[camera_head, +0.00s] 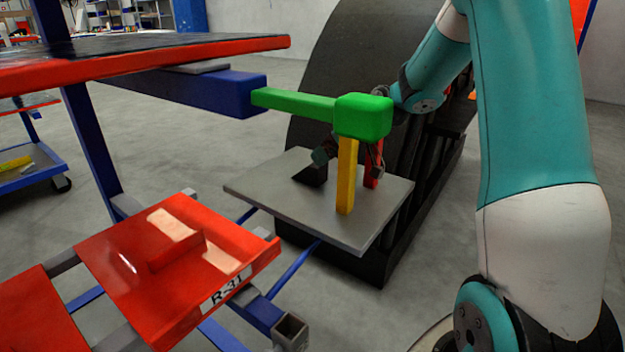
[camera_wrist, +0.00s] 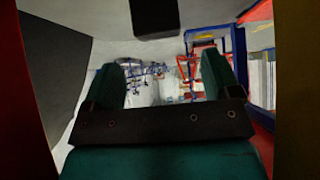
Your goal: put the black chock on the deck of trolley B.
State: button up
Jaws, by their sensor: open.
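The black chock (camera_head: 312,175) appears as a small dark wedge on a flat grey plate (camera_head: 265,190) in the head view. My gripper (camera_head: 347,158) is open just above the plate, partly hidden behind a green block and a yellow post. One fingertip is close to the top of the chock; I cannot tell whether they touch. In the wrist view my gripper's two dark green fingers (camera_wrist: 158,82) stand apart. A black block (camera_wrist: 155,17) shows beyond them at the top edge; I cannot tell if it is the chock. No marking reading trolley B is legible.
A green bar with a block (camera_head: 363,116) overhangs the plate. A yellow post (camera_head: 346,180) and a red post (camera_head: 372,172) stand beneath it. A red tray marked R-31 (camera_head: 135,285) is at lower left. A large dark curved body (camera_head: 335,75) rises behind.

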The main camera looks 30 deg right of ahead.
aim_at(313, 164)
jog(key=b+x, duration=0.2)
jog(key=x, duration=0.5)
jog(key=shift+w+a+f, duration=0.1)
jog(key=shift+w+f, duration=0.1)
jog(key=c, duration=1.1)
jog(key=shift+c, duration=0.5)
jog(key=shift+r, duration=0.15)
